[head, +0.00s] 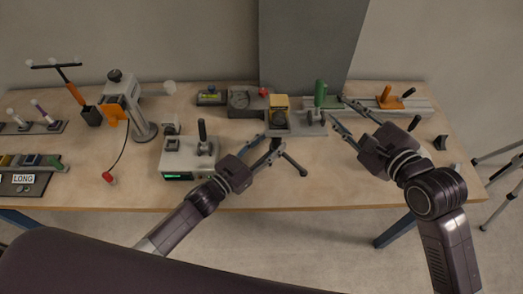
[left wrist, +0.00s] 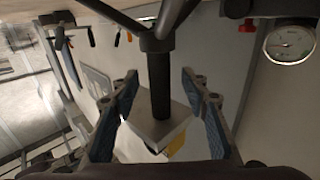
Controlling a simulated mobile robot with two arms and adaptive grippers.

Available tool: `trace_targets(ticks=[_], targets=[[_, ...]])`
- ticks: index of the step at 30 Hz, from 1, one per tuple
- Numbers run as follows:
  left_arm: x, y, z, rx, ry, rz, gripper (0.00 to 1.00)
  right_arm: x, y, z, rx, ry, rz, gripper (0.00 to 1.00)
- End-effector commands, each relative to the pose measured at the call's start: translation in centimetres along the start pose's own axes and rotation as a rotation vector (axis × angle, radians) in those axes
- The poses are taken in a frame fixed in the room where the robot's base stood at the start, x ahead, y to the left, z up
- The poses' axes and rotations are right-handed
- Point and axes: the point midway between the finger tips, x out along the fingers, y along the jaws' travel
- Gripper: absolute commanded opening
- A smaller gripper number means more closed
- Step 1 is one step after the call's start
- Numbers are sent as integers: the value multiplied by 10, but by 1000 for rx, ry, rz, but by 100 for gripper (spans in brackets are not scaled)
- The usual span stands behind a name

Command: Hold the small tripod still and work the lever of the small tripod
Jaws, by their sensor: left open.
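The small tripod shows at the middle of the table in the head view, with its dark splayed legs (head: 293,164) toward the front. In the left wrist view its black column (left wrist: 160,85) rises from the legs to a grey plate (left wrist: 158,130). My left gripper (head: 272,145) is open; in the left wrist view its fingers stand on both sides of the column, with gaps visible on each side. My right gripper (head: 336,106) is open and empty, to the right of the tripod. I cannot make out the tripod's lever clearly.
A yellow-topped block (head: 279,103) is at the tripod's head. A green-handled clamp (head: 320,92) stands close by my right fingertips, with an orange fixture (head: 390,98) on a rail beyond. A grey box with a black lever (head: 202,133) stands left.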

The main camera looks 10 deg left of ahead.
Motion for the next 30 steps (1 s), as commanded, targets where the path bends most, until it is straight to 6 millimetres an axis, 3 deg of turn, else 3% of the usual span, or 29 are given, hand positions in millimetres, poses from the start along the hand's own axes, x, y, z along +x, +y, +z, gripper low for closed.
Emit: trace_targets(ticks=[6,17,28,30], targets=[[25,0,0,0,0,0,42,0,0,0,0,0,0,29],[29,0,0,-1,-1,1,42,0,0,0,0,0,0,29],[29,0,0,-1,-1,1,1,0,0,0,0,0,0,29],[29,0,0,-1,-1,1,0,0,0,0,0,0,0,29]])
